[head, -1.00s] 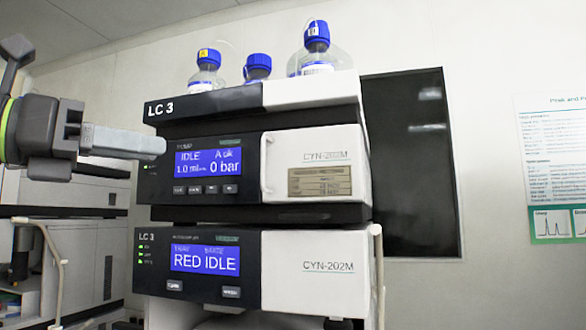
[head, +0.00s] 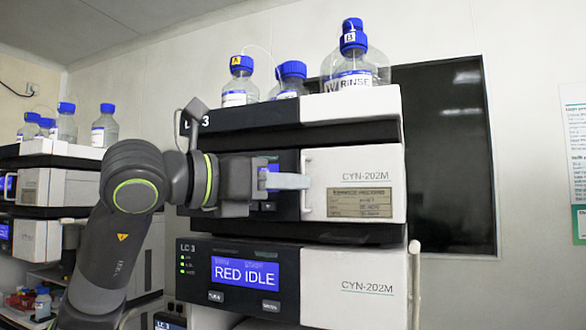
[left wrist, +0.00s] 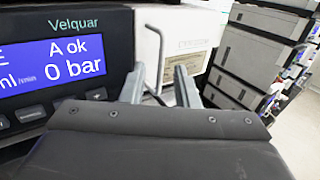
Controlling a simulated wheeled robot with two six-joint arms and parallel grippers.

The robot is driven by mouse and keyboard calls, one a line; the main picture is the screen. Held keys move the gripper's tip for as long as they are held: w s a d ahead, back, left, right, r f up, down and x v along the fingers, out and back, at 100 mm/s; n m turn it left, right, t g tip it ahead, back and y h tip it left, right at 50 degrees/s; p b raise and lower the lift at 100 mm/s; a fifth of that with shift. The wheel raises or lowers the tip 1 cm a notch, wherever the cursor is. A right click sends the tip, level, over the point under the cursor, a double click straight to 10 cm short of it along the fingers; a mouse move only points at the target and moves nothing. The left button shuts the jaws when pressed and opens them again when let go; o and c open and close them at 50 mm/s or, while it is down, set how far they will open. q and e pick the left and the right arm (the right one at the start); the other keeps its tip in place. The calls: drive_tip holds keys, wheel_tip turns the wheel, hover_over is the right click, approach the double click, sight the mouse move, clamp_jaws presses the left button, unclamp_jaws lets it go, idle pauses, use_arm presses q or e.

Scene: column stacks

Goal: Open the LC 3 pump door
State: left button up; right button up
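The LC 3 pump is the upper module of the stack, with a blue display and a white door (head: 365,165) on its right that looks closed. A thin upright handle (head: 306,187) runs along the door's left edge. My left gripper (head: 290,181) is right at the handle and covers part of the pump's display. In the left wrist view, the two fingers (left wrist: 160,86) stand apart, with the handle (left wrist: 157,45) seen between them. I cannot tell whether either finger touches it. The pump display (left wrist: 50,68) reads 0 bar there. My right gripper is not in view.
Below the pump is another LC 3 module reading RED IDLE (head: 245,272). Blue-capped bottles (head: 353,65) stand on top of the stack. A dark panel (head: 445,150) is on the wall behind, to the right. Another instrument stack (head: 45,190) stands at the left.

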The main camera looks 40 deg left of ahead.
use_arm(q)
drive_tip(key=shift+x, duration=0.8)
clamp_jaws()
